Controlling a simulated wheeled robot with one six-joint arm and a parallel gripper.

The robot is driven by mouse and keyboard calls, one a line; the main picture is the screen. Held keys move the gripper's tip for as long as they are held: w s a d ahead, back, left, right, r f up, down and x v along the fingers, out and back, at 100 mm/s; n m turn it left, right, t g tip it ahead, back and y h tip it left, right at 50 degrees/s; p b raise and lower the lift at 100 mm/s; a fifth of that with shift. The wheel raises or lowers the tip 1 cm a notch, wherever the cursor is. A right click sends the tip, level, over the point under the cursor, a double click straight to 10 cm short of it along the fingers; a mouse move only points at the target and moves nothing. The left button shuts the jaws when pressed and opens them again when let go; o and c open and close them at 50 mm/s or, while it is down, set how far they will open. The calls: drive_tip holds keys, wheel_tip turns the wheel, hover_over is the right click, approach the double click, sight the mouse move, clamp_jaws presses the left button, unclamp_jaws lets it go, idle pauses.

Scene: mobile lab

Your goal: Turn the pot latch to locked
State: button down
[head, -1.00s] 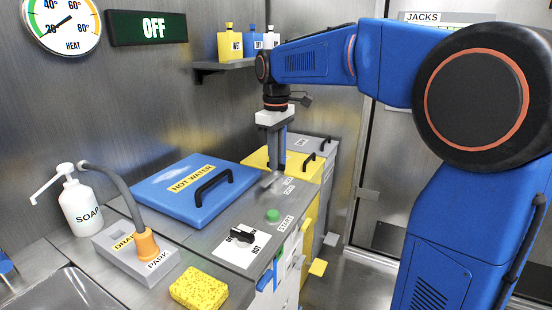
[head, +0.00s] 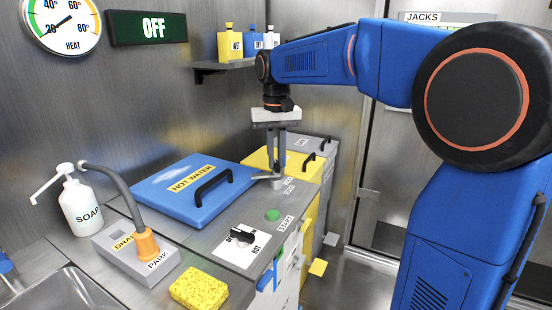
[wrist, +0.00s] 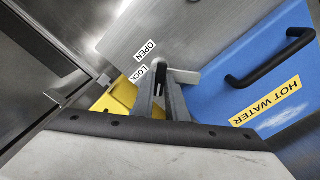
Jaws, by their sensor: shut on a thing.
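The latch is a small grey lever (head: 262,177) on the counter beside the blue HOT WATER lid (head: 150,190). In the wrist view the lever (wrist: 186,77) extends right from its pivot to the lid's edge. The OPEN label (wrist: 145,50) and LOCK label (wrist: 138,73) sit on the other side of the pivot. My gripper (head: 278,183) points down at the latch. In the wrist view my gripper (wrist: 158,85) is shut on the pivot end of the latch, with a finger on each side. The fingers partly hide the pivot.
A black knob (head: 242,236) on a white OFF/HOT plate and a green START button (head: 272,214) are nearer on the counter. The lid's black handle (head: 213,188) stands up to the left. The sign (head: 153,28) reads OFF.

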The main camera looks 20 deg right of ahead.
sight(276, 164)
drive_tip(key=m, duration=0.3)
drive_tip(key=shift+m, duration=2.2)
drive_tip(key=c, duration=1.8)
unclamp_jaws()
drive_tip(key=shift+o, duration=0.2)
drive_tip(key=shift+r, duration=0.1)
wheel_tip(276, 164, up, 17)
drive_tip(key=shift+r, duration=0.15)
